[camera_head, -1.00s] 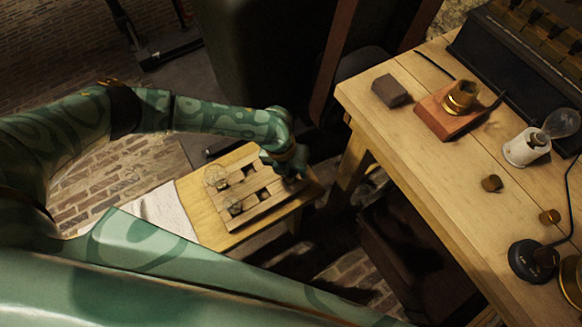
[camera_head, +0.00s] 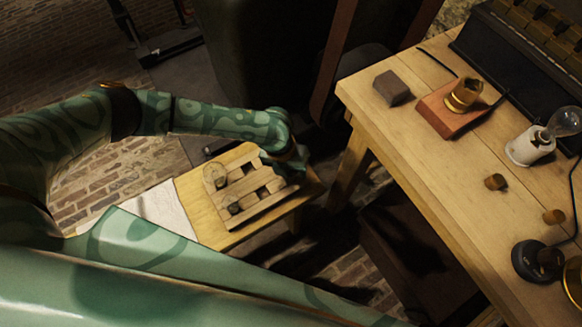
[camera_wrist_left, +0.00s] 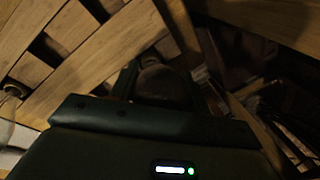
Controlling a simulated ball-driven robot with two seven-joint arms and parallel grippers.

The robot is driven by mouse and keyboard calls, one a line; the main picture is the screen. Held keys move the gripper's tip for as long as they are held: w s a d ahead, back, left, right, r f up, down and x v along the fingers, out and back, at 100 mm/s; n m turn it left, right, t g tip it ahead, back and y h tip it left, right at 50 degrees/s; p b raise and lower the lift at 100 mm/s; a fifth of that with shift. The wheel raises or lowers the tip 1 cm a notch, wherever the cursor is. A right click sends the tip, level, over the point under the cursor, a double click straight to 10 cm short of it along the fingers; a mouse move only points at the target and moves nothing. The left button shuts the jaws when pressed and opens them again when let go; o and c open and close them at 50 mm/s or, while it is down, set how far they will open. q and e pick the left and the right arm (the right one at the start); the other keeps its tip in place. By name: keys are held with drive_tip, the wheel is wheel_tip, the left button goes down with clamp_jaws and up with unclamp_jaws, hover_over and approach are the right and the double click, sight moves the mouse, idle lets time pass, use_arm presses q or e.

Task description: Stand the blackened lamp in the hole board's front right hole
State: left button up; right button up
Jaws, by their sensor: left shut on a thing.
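The wooden hole board (camera_head: 257,207) lies on a small low table, its square holes dark. My left gripper (camera_head: 296,174) is over the board's right end and hides part of it. In the left wrist view my left gripper (camera_wrist_left: 160,70) is shut on a dark rounded thing, the blackened lamp (camera_wrist_left: 158,86), right beside the board's slats (camera_wrist_left: 100,58). Whether the lamp is in a hole or above one, I cannot tell. Clear lamps stand in holes at the board's left side; one lamp (camera_wrist_left: 10,98) shows at the wrist view's left edge. My right gripper is not in view.
White paper or cloth (camera_head: 160,210) lies left of the board on the low table (camera_head: 192,190). The workbench (camera_head: 430,150) at right holds a dark block (camera_head: 392,88), a brass socket on a wooden base (camera_head: 452,115) and a bulb in a white holder (camera_head: 530,146). A dark gap separates the tables.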

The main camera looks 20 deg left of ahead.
use_arm(q)
drive_tip(key=o, duration=1.1)
drive_tip(key=shift+o, duration=0.2)
drive_tip(key=a+r+p, duration=0.3)
drive_tip(key=r+p, duration=0.4)
drive_tip(key=r, duration=0.9)
drive_tip(key=shift+s, duration=0.2)
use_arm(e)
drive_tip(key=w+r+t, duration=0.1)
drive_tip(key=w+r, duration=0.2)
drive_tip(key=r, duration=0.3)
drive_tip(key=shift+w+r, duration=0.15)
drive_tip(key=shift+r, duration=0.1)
use_arm(q)
drive_tip(key=shift+a, duration=0.1)
